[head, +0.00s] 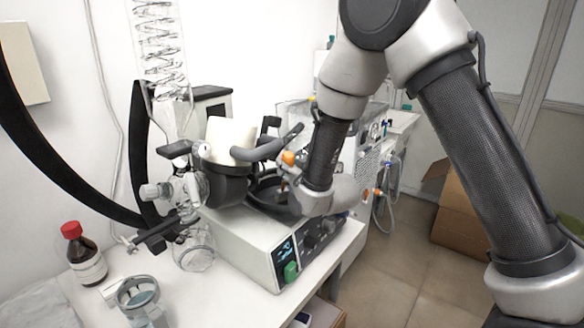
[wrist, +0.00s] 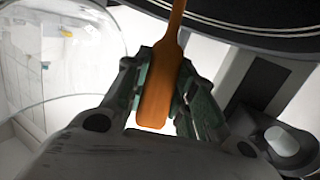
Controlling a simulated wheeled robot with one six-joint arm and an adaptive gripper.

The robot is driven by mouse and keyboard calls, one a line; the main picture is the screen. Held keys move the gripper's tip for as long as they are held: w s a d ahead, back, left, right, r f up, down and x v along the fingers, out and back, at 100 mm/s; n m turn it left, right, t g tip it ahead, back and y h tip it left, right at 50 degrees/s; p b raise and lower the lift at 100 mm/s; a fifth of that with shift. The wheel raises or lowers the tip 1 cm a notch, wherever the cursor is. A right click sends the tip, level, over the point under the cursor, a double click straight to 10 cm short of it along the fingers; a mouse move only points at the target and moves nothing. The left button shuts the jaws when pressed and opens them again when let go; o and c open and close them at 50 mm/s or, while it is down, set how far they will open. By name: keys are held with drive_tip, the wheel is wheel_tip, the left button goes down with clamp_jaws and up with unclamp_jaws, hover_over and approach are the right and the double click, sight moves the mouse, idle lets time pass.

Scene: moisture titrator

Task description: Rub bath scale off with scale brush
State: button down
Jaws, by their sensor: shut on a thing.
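My gripper (wrist: 165,82) is shut on the orange handle of the scale brush (wrist: 157,98), one finger on each side of it. The handle runs up and out of the top of the wrist view, so the brush's head is out of sight there. In the head view my arm reaches down over the dark round bath (head: 268,196), and an orange piece (head: 288,157) shows above it. The bath's dark curved rim (wrist: 265,14) crosses the top of the wrist view. My arm hides part of the bath, and no scale can be made out.
The white instrument base (head: 248,246) has a lit panel and a green knob. Glassware with a coil (head: 158,40), a clear flask (head: 195,252), a red-capped brown bottle (head: 84,254) and a glass beaker (head: 140,298) stand left. A cardboard box (head: 457,222) is on the floor.

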drive_tip(key=shift+a, duration=0.15)
drive_tip(key=s+a, duration=0.2)
drive_tip(key=a, duration=0.1)
drive_tip(key=shift+a, duration=0.1)
idle(0.4)
wheel_tip(320, 180, up, 7)
idle(0.8)
drive_tip(key=shift+w, duration=0.1)
idle(0.3)
